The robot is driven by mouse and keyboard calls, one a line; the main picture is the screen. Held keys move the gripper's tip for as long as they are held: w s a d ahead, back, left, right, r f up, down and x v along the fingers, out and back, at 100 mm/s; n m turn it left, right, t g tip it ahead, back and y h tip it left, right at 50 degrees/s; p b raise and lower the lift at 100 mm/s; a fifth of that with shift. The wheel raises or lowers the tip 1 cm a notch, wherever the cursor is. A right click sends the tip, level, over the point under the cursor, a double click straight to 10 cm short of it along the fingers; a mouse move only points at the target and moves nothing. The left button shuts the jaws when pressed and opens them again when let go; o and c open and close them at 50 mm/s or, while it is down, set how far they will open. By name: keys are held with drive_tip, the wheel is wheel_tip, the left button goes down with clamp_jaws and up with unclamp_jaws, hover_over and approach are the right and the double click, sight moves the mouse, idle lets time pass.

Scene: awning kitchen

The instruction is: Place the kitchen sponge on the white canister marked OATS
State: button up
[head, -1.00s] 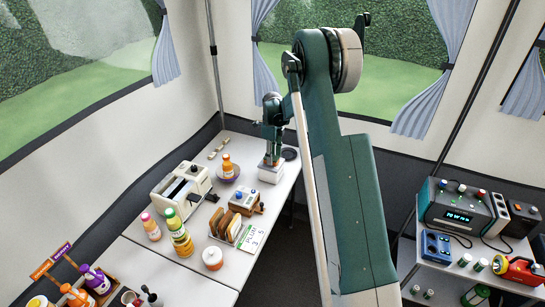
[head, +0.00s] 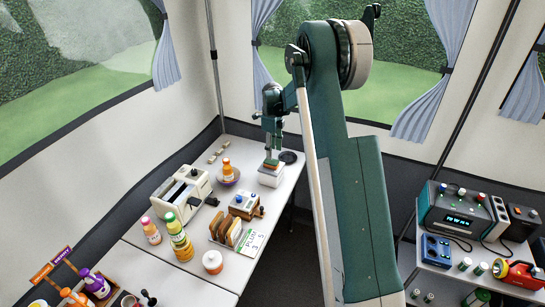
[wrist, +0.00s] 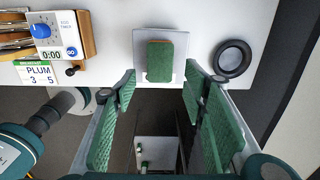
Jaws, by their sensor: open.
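The kitchen sponge (wrist: 160,62), a green rectangular block, lies flat on top of a white square-topped canister (wrist: 143,38) near the table edge in the wrist view. In the head view the canister (head: 268,181) stands at the table's far end with the sponge (head: 271,168) as a thin layer on top. No OATS lettering is legible. My gripper (wrist: 160,85) is open, its green-padded fingers spread apart, with nothing between them. In the head view my gripper (head: 273,146) is just above the sponge.
A dark round dish (wrist: 233,58) sits right of the canister. A timer (wrist: 45,32) and a PLUM card (wrist: 35,73) are to its left. A white toaster (head: 183,192), a bottle in a bowl (head: 227,172) and several bottles stand along the table. The table edge is close to the canister.

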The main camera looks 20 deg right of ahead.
sight(272, 162)
drive_tip(key=shift+r, duration=3)
drive_tip(key=shift+r, duration=0.1)
drive_tip(key=s+a+r+n+t, duration=0.2)
drive_tip(key=s+a+r+n, duration=0.45)
drive_tip(key=s+r, duration=0.5)
drive_tip(key=s+a+r+n+t, duration=0.2)
drive_tip(key=s+a+r+n, duration=0.45)
drive_tip(key=s+r, duration=0.5)
drive_tip(key=s+a+f+n+t, duration=0.1)
drive_tip(key=s+n, duration=0.6)
drive_tip(key=s, duration=0.8)
drive_tip(key=s+a+f+n+t, duration=0.2)
drive_tip(key=s+a+f+n, duration=0.2)
drive_tip(key=s, duration=1)
drive_tip(key=shift+s+a+n, duration=0.35)
drive_tip(key=shift+a+n, duration=0.4)
drive_tip(key=shift+n, duration=0.75)
